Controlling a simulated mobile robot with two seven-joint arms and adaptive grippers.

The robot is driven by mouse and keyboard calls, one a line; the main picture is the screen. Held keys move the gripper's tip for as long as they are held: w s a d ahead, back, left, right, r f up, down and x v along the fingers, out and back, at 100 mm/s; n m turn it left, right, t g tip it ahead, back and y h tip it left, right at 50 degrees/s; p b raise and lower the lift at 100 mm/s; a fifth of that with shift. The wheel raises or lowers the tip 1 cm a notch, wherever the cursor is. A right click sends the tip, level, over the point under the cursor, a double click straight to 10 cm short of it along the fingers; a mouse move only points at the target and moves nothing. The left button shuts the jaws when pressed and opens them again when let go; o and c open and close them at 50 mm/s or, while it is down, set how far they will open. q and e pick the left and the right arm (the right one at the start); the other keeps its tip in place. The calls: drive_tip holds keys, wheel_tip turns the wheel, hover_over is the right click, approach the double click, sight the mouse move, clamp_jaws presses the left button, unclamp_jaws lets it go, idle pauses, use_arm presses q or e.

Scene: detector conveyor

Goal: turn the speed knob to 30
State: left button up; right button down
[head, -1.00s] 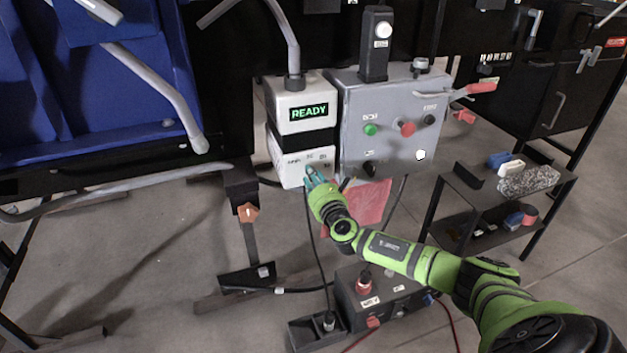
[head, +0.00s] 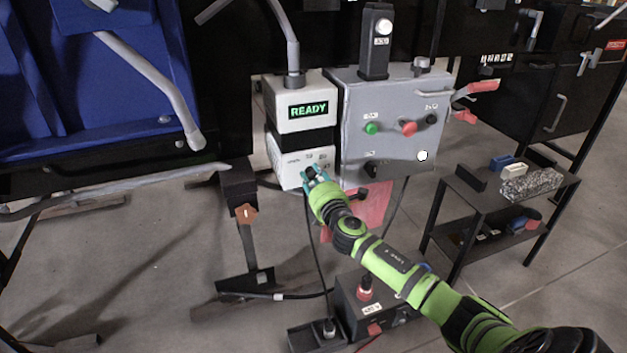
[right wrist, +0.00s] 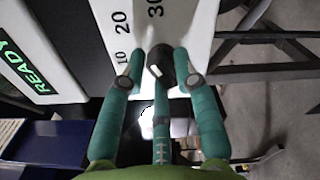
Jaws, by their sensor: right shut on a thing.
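The speed knob (right wrist: 160,66) is a black round knob on the white face of the control box (head: 303,165). In the right wrist view the marks 10, 20 and 30 show on the panel above and left of it. My right gripper (right wrist: 159,84) has its teal fingers around the knob and is shut on it. In the head view the right gripper (head: 314,178) is at the lower right of the white box and hides the knob. The knob's exact setting cannot be read. My left gripper is not in view.
A green READY display (head: 308,110) is on the box's upper part. The grey panel (head: 385,150) beside it carries a green button (head: 371,128), a red button (head: 408,128) and a black switch (head: 371,172). A dark shelf (head: 480,195) stands at the right.

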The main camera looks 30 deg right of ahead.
drive_tip(key=m, duration=0.4)
drive_tip(key=shift+r, duration=0.3)
drive_tip(key=shift+m, duration=0.6)
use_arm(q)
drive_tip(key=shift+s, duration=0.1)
use_arm(e)
drive_tip(key=shift+d+r+m, duration=0.1)
drive_tip(key=shift+m, duration=0.2)
drive_tip(key=c, duration=1)
unclamp_jaws()
drive_tip(key=shift+w, duration=0.1)
drive_tip(key=shift+c, duration=0.2)
drive_tip(key=shift+f, duration=0.2)
drive_tip(key=shift+s+f, duration=0.1)
drive_tip(key=shift+s, duration=0.2)
drive_tip(key=v, duration=1.1)
drive_tip(key=shift+s+r, duration=0.2)
drive_tip(key=shift+s, duration=0.05)
